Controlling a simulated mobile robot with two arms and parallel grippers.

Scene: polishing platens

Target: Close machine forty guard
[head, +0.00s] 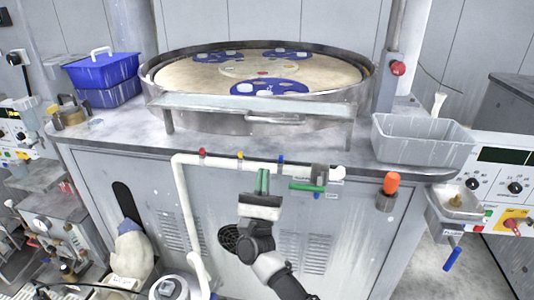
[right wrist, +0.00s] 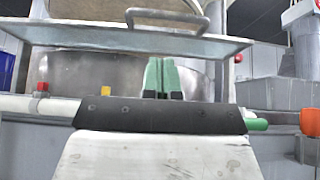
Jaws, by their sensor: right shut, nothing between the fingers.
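The machine's guard (head: 220,103) is a pale flat panel with a metal handle (head: 275,120) on its front edge. It lies out flat in front of the round polishing platen (head: 190,76), on supports at the machine's front. My right gripper (head: 263,181) is below the guard and in front of the cabinet, with its green fingers together and empty, pointing up. In the right wrist view the guard (right wrist: 75,38) and its handle (right wrist: 165,15) are above and beyond the fingertips (right wrist: 160,75), apart from them. My left gripper is not in view.
A white pipe (head: 225,161) with coloured valves runs across the cabinet front near my right gripper. A grey bin (head: 425,140) stands right of the platen, a blue crate (head: 103,73) left. An orange knob (head: 391,183) sticks out at the right. Blue carriers (head: 270,89) lie on the platen.

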